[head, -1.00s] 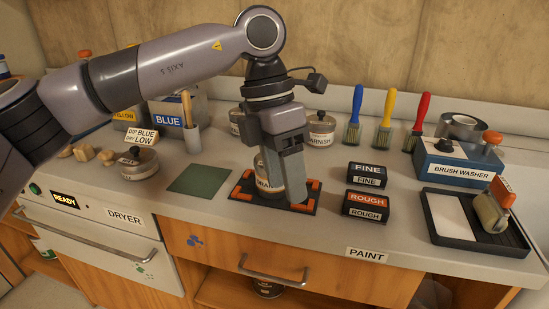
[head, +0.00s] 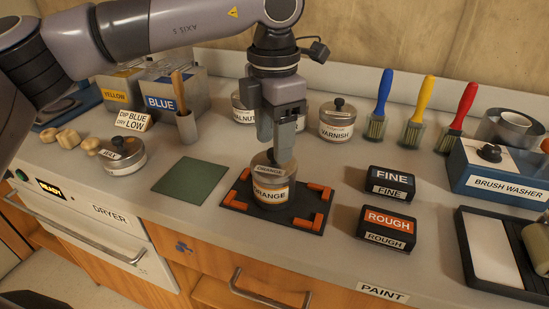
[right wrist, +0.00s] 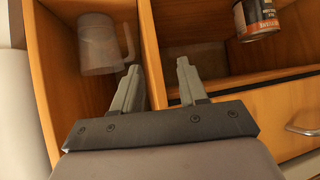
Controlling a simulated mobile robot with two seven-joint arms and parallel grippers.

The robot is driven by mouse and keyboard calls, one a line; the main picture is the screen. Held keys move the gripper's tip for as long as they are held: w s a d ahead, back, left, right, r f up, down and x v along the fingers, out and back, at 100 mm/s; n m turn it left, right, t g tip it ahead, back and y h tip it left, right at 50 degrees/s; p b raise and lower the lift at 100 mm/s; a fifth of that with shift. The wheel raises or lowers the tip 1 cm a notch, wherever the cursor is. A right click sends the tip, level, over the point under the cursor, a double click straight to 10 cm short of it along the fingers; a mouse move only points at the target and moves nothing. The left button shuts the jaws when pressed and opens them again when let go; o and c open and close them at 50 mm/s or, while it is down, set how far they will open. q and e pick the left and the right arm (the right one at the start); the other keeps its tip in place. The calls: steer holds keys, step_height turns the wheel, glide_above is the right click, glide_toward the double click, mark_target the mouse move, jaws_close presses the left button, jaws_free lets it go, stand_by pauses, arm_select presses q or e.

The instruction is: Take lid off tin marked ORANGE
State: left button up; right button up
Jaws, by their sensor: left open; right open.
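The tin marked ORANGE (head: 270,194) stands upright on a black mat with orange corner brackets (head: 236,205). Its grey lid (head: 262,167), also marked ORANGE, is on top; the lid's knob is hidden by the fingers. My left gripper (head: 273,145) points down over the tin with its fingers apart. One finger reaches down to the lid, the other is behind and left; whether they touch it I cannot tell. My right gripper (right wrist: 158,85) is open and empty in the right wrist view, above open wooden compartments.
A green square (head: 190,176) lies left of the mat. FINE (head: 390,180) and ROUGH (head: 386,227) blocks are to its right. WALNUT (head: 242,115) and VARNISH (head: 337,120) tins stand behind. A clear jug (right wrist: 102,45) and a dark tin (right wrist: 256,18) show below.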

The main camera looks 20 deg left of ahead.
arm_select(q)
steer(key=shift+f, duration=0.9)
jaws_close()
steer(key=shift+r, duration=0.15)
step_height(320, 180, up, 20)
steer(key=p, duration=0.2)
steer(key=shift+p, duration=0.3)
